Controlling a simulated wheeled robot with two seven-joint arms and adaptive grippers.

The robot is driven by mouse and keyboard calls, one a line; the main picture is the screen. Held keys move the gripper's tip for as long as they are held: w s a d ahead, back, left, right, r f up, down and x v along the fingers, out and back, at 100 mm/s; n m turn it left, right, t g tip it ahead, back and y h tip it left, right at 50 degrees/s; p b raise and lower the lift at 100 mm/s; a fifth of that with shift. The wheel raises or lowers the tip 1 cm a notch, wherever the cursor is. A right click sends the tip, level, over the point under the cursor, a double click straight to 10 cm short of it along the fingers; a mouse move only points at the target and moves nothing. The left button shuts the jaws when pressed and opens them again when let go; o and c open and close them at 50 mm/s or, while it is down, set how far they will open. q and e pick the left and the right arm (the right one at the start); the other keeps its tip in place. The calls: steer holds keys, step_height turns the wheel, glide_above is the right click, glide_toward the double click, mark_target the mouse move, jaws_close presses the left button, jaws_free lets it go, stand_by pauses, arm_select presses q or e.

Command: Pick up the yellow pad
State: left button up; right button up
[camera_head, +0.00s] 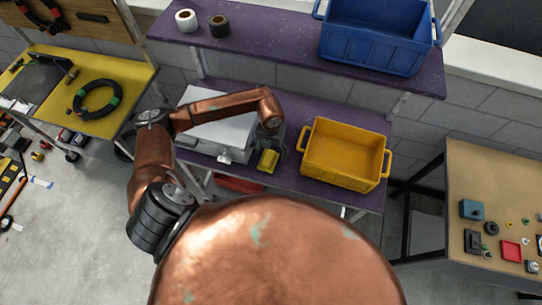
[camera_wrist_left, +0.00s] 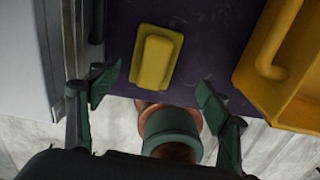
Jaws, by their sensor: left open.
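The yellow pad (camera_head: 268,160) lies on the purple lower shelf (camera_head: 300,184), between a light grey box and a yellow crate. In the left wrist view the pad (camera_wrist_left: 157,60) is a small block with a raised middle, seen from above on the dark purple surface. My left gripper (camera_head: 276,146) is over the shelf close to the pad; its fingers are small and partly hidden in the head view. In the left wrist view the left gripper (camera_wrist_left: 158,94) is open and empty, its fingertips spread wide, with the pad ahead of the gap between them. My right gripper is not in view.
The yellow crate (camera_head: 345,172) stands right of the pad, and its wall and handle show close by in the wrist view (camera_wrist_left: 284,75). The grey box (camera_head: 217,130) stands on the left. Above, the upper shelf (camera_head: 270,40) holds a blue crate (camera_head: 378,38) and two tape rolls.

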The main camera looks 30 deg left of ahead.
mark_target(268, 158)
arm_select(q)
steer(key=f, duration=0.2)
steer(key=shift+s+a+f+p, duration=0.3)
steer(key=shift+f+p, duration=0.05)
steer(key=shift+f, duration=0.05)
step_height(268, 158, down, 4)
steer(key=shift+a+r+p, duration=0.15)
steer(key=shift+r+p, duration=0.1)
steer(key=shift+p, duration=0.25)
steer(key=shift+f, duration=0.4)
steer(key=c, duration=1.3)
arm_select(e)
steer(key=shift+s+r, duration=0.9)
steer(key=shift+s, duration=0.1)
